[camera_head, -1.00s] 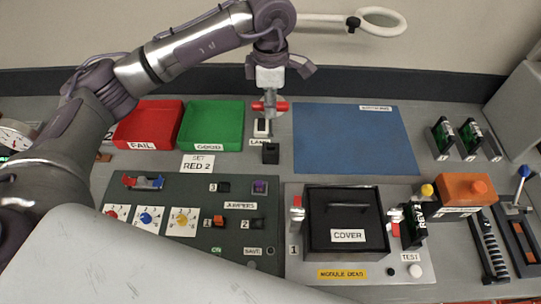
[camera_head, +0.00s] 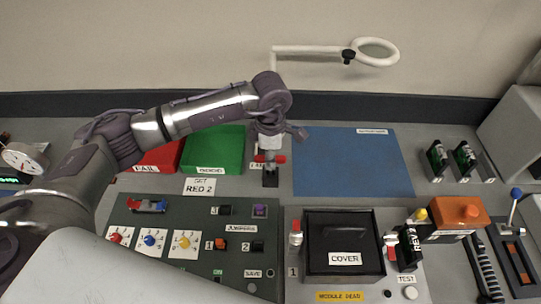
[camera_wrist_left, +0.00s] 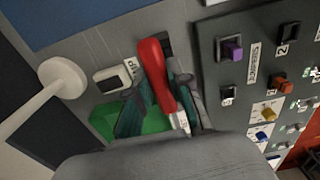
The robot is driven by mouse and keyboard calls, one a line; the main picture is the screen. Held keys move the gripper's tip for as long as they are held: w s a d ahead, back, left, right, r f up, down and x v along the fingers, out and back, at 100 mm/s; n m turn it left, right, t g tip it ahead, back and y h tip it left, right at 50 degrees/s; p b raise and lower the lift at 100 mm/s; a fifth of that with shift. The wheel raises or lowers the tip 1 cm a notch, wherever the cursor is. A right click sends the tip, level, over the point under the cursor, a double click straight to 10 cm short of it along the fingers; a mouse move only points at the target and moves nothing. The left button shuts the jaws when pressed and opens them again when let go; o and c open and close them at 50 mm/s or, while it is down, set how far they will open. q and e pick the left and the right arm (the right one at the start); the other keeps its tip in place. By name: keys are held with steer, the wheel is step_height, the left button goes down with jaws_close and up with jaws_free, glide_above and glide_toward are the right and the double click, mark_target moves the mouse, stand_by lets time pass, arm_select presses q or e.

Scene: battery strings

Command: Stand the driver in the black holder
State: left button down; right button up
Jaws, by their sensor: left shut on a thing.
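My left gripper (camera_head: 269,156) is shut on the driver and hangs low at the black holder (camera_head: 270,180), just behind the dark green panel. In the head view, red of the driver (camera_head: 258,158) shows on both sides of the fingertips. In the left wrist view, the driver's red handle (camera_wrist_left: 158,76) lies between the fingers of my left gripper (camera_wrist_left: 156,92). The black holder (camera_wrist_left: 167,44) partly shows beyond the handle's far end. The driver's shaft is not clearly seen, and I cannot tell whether it touches the holder. My right gripper is not in view.
A green bin (camera_head: 228,150) and a red bin (camera_head: 158,159) stand left of the holder. A clear blue mat (camera_head: 352,165) lies to its right. A panel (camera_head: 140,225) with knobs and jumpers and a black cover (camera_head: 344,236) are in front. A white magnifier ring (camera_head: 394,60) rises behind.

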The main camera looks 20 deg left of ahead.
arm_select(q)
steer(key=shift+f+b, duration=0.2)
steer(key=shift+b, duration=0.1)
steer(key=c, duration=1.1)
jaws_free()
steer(key=shift+r, duration=0.1)
